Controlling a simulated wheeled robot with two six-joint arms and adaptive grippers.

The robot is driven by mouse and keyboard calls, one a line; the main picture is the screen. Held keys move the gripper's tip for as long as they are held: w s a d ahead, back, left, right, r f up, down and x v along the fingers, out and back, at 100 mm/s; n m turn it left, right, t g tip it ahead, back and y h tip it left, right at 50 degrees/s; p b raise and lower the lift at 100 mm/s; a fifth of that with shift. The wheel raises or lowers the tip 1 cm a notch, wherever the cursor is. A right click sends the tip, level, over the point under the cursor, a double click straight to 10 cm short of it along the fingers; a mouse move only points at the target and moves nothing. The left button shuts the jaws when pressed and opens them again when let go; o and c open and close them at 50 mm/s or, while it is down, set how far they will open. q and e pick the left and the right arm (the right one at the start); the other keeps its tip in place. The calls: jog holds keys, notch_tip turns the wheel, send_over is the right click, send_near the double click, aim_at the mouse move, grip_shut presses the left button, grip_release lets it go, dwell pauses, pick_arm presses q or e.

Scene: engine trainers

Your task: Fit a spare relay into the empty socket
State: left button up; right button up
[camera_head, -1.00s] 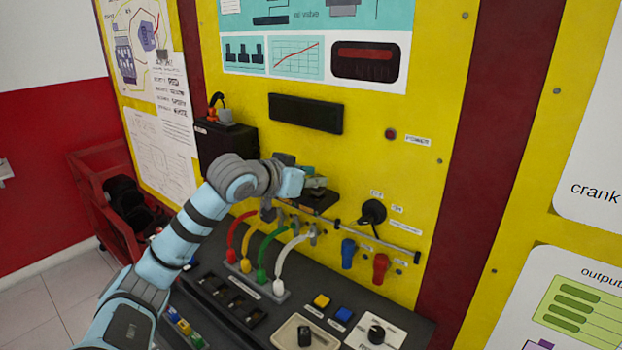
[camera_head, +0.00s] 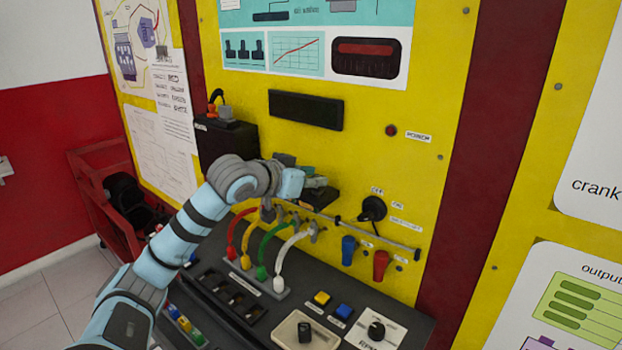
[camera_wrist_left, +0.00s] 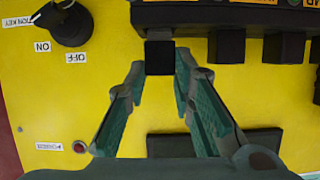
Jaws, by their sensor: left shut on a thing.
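My left gripper (camera_head: 322,184) is at the yellow panel, above the right end of a dark ledge (camera_head: 325,199). In the left wrist view, which shows the panel upside down, its two green-grey fingers (camera_wrist_left: 160,72) are shut on a small black relay (camera_wrist_left: 160,57). The relay is at the edge of a black socket bar (camera_wrist_left: 205,16), in line with several similar black blocks (camera_wrist_left: 227,45). I cannot tell whether it is seated or only touching. The socket under it is hidden. My right gripper is not in view.
A key switch (camera_head: 372,210) lies to the right of the gripper, a dark display (camera_head: 305,112) above. A thin rail (camera_head: 385,243) and coloured hoses (camera_head: 268,252) lie below. The black console (camera_head: 255,325) holds buttons and a pale tray (camera_head: 290,332). The panel around the power lamp (camera_head: 390,131) is clear.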

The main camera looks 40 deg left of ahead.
pick_arm(q)
jog(key=shift+f, duration=0.4)
jog(key=o, duration=0.8)
jog(key=b+v, duration=0.1)
jog(key=v, duration=0.1)
jog(key=b+v, duration=0.2)
jog(key=v, duration=0.1)
jog(key=shift+w+r, duration=0.15)
jog(key=shift+r, duration=0.25)
notch_tip(320, 180, up, 4)
jog(key=p, duration=0.4)
jog(key=shift+r, duration=0.15)
